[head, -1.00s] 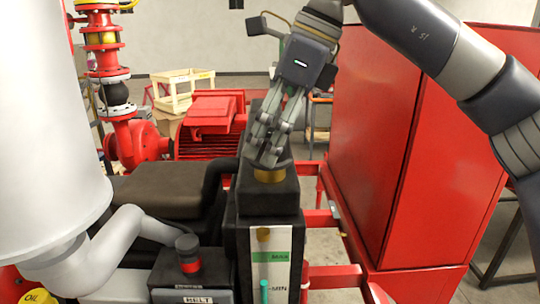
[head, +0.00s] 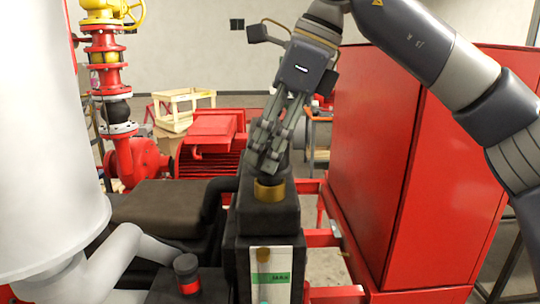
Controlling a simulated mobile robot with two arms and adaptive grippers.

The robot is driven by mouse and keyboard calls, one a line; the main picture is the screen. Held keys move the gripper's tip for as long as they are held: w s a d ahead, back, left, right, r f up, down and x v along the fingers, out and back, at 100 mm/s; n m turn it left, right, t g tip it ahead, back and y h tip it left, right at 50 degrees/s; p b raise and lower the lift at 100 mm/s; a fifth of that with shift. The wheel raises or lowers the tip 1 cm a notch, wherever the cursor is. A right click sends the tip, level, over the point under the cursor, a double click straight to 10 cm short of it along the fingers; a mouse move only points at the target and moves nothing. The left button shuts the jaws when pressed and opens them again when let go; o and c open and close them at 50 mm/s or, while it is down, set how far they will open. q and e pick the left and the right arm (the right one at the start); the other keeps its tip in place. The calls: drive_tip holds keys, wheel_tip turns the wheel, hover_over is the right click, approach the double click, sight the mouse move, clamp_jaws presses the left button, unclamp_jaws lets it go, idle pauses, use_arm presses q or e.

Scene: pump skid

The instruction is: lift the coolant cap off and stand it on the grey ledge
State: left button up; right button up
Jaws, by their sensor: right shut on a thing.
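The black coolant tank (head: 268,215) stands in the middle, with a brass filler neck (head: 268,191) on top and a level strip on its front. My right gripper (head: 265,160) comes down from above and is shut on the dark coolant cap (head: 280,164). The fingers hide much of the cap. The cap is directly over the neck, and more of the brass shows below it than before. Whether a gap separates them is hard to tell. My left gripper is out of view. I cannot surely pick out the grey ledge.
A black cap with a red band (head: 187,272) stands at the front left. A flat brownish cover (head: 165,208) lies left of the tank. A white cylinder (head: 45,140) fills the left side, and a tall red cabinet (head: 400,170) stands close on the right.

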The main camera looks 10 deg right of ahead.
drive_tip(key=shift+r, duration=0.55)
drive_tip(key=shift+s+r+b, duration=0.2)
drive_tip(key=shift+r+b, duration=0.1)
drive_tip(key=shift+b, duration=0.05)
use_arm(q)
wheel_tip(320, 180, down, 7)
drive_tip(key=b, duration=0.6)
use_arm(e)
drive_tip(key=s+a+r, duration=0.1)
drive_tip(key=s+a, duration=0.1)
drive_tip(key=s, duration=1.3)
drive_tip(key=shift+s+a+r, duration=0.15)
drive_tip(key=shift+s+r, duration=0.15)
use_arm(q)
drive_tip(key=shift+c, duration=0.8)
